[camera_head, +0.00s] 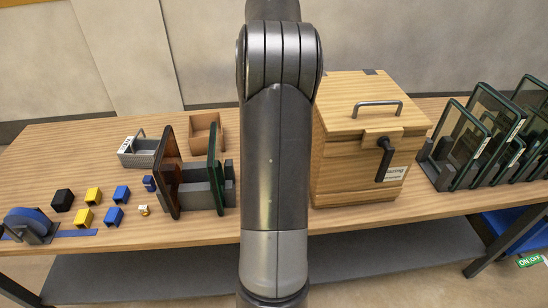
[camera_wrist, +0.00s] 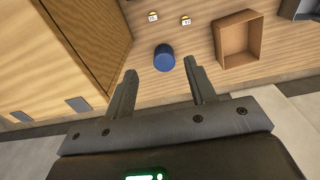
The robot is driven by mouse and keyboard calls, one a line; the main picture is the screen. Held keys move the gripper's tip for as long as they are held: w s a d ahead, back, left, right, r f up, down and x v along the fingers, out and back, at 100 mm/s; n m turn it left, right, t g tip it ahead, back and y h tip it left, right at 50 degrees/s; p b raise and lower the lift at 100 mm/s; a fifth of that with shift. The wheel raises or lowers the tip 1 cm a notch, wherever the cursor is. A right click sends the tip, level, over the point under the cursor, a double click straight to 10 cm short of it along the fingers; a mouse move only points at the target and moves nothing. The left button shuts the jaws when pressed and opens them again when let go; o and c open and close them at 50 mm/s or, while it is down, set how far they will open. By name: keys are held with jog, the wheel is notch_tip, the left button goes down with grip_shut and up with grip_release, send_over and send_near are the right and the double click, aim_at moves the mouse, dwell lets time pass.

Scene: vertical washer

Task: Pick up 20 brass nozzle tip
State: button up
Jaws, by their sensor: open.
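Two small brass-coloured pieces with white labels stand on the wooden table in the wrist view, one on the left (camera_wrist: 153,16) and one on the right (camera_wrist: 185,20). Their label numbers are too small to read surely, so I cannot tell which is 20. A similar small labelled piece (camera_head: 143,210) stands left of the dark panels in the head view. My gripper (camera_wrist: 159,65) is open and empty in the wrist view. A blue cylinder (camera_wrist: 164,57) shows between its fingertips, and the brass pieces show beyond. In the head view my arm hides the gripper.
A wooden box (camera_wrist: 85,40) is on the left in the wrist view, and an open brown tray (camera_wrist: 238,40) on the right. In the head view, the wooden box (camera_head: 350,165) has a handled lid. Glass panels (camera_head: 470,140) stand right of it; several coloured blocks (camera_head: 93,195) lie left.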

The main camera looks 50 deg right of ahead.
jog(key=d+f, duration=0.1)
jog(key=f, duration=2.2)
jog(key=s+d+f, duration=0.1)
jog(key=f, duration=1.1)
jog(key=shift+s+d, duration=0.1)
jog(key=shift+d, duration=0.2)
jog(key=c, duration=1.1)
jog(key=shift+r, duration=0.1)
